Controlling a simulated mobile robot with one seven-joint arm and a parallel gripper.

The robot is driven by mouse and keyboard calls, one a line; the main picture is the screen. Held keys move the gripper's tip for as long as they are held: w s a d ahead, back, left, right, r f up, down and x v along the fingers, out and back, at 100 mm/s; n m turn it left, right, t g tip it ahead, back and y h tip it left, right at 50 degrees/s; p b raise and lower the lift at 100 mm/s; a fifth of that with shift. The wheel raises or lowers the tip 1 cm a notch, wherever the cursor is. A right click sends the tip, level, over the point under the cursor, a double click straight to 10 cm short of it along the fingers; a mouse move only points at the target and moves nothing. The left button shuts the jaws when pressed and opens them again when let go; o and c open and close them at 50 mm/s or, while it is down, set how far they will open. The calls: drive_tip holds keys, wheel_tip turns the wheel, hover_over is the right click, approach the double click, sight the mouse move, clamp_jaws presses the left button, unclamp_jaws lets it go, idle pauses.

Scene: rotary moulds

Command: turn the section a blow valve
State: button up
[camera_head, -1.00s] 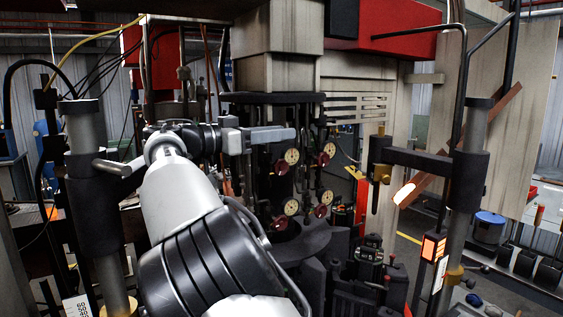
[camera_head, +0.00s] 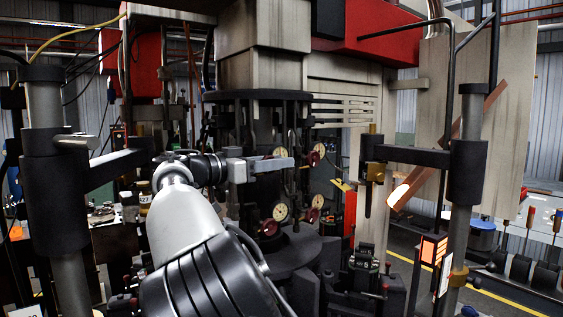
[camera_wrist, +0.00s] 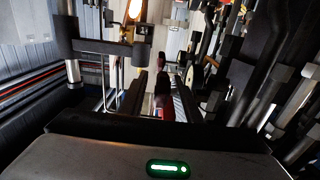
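Small dark-red round valve handles sit beside pale dial gauges on the dark column of the machine. In the head view, one upper handle (camera_head: 314,158) is just right of my gripper (camera_head: 284,163), and two lower ones show, left (camera_head: 268,228) and right (camera_head: 313,215). I cannot tell which is section a. My gripper covers the upper left handle's place. In the wrist view, my gripper (camera_wrist: 160,105) looks open, its two dark fingers apart. A dark-red knob (camera_wrist: 165,105) shows in line with the gap; whether it is between the fingers or beyond is unclear.
A dark post with a side arm (camera_head: 410,155) stands to the right, and another dark post (camera_head: 55,170) to the left. A glowing part (camera_head: 400,194) hangs on a brown chute. A dark round ledge (camera_head: 280,255) lies below the gauges. Yellow floor lines show at right.

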drive_tip(key=shift+x, duration=0.85)
clamp_jaws()
drive_tip(key=shift+y+p, duration=0.4)
drive_tip(key=shift+p, duration=0.2)
drive_tip(key=shift+s+a+f+g+y+p, duration=0.15)
drive_tip(key=shift+f+g+y+p, duration=0.4)
drive_tip(key=shift+g+y+p, duration=0.65)
drive_tip(key=shift+a+f+g+y+p, duration=0.15)
drive_tip(key=shift+f+g+y+p, duration=0.45)
drive_tip(key=shift+y+p, duration=1.1)
drive_tip(key=shift+s+a+f+g+y+p, duration=0.15)
drive_tip(key=shift+f+g+y+p, duration=0.35)
drive_tip(key=shift+g+y+p, duration=0.9)
drive_tip(key=shift+t+h+p, duration=0.3)
drive_tip(key=shift+h+p, duration=0.1)
